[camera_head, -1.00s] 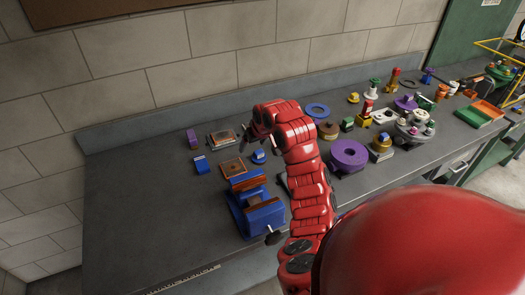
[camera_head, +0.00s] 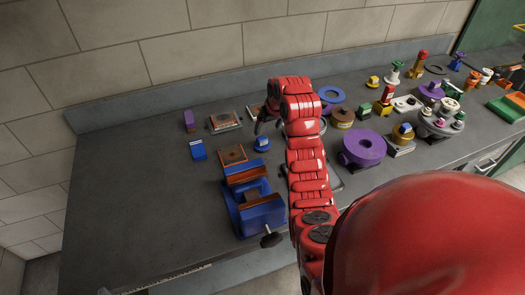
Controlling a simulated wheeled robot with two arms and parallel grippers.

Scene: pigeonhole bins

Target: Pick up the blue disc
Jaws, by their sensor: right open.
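A flat blue ring-shaped disc (camera_head: 332,94) with a hole in its middle lies on the workbench behind my right arm, toward the wall. A smaller round blue piece (camera_head: 262,144) with a pale mark on top sits in front of my right gripper's fingers. I cannot tell which of the two is called the blue disc. My right gripper (camera_head: 267,125) is open and empty, with its dark fingers pointing down just behind the small blue piece in the picture. Its height above the bench is unclear. My left gripper is out of view.
A blue vise (camera_head: 262,217) stands in front of the gripper. Square plates (camera_head: 225,122), a blue block (camera_head: 198,149) and a purple block (camera_head: 189,121) lie to the left. A purple ring (camera_head: 365,147) and many parts crowd the right. The bench's left front is clear.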

